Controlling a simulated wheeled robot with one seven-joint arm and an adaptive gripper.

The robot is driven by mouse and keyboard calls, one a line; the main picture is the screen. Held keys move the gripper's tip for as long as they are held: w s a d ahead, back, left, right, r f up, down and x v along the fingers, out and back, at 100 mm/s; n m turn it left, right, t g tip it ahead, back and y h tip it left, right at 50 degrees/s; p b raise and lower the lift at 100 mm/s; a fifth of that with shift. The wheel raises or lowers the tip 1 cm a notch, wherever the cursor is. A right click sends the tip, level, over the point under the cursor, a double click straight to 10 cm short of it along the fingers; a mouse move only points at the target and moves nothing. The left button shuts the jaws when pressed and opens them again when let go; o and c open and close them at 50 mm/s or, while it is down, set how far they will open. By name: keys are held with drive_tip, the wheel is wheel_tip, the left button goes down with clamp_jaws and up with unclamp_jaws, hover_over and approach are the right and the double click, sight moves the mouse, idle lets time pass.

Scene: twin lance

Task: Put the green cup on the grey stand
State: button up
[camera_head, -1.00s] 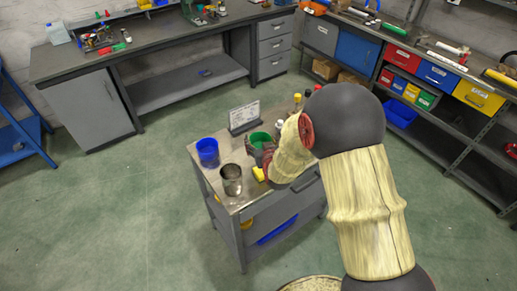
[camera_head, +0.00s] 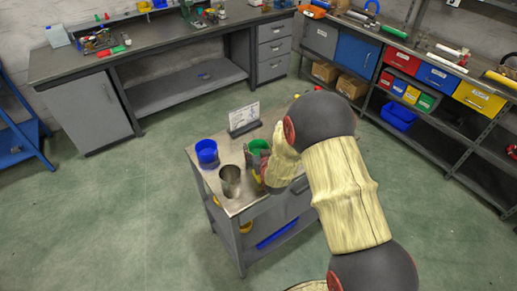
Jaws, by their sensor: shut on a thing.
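The green cup (camera_head: 257,147) shows above the middle of the small metal-topped cart, with its open top facing up. My gripper (camera_head: 259,164) is at the cup's right and near side, shut on it; the fingers are small and partly hidden by my arm. I cannot tell whether the cup's base touches the cart top. I cannot clearly make out the grey stand; my arm covers the right part of the cart top.
A blue cup (camera_head: 207,153) and a shiny metal cup (camera_head: 230,181) stand on the cart (camera_head: 236,208) close to the left of the green cup. A small sign (camera_head: 244,119) stands behind them. Workbenches and shelves are farther back.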

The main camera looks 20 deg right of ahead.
drive_tip(key=o, duration=1.1)
drive_tip(key=shift+f, duration=0.1)
drive_tip(key=shift+o, duration=0.2)
drive_tip(key=shift+s+r, duration=0.2)
drive_tip(key=shift+r, duration=0.1)
drive_tip(key=p+v, duration=0.2)
drive_tip(key=v, duration=0.9)
drive_tip(key=s+a+r+g+y, duration=0.15)
drive_tip(key=s+r+g, duration=0.4)
drive_tip(key=r, duration=0.95)
drive_tip(key=s+r+g, duration=0.1)
drive_tip(key=s+r, duration=0.3)
drive_tip(key=s, duration=0.8)
drive_tip(key=s+r+n+g, duration=0.1)
drive_tip(key=s+r, duration=0.4)
drive_tip(key=s, duration=0.8)
drive_tip(key=shift+a, duration=0.45)
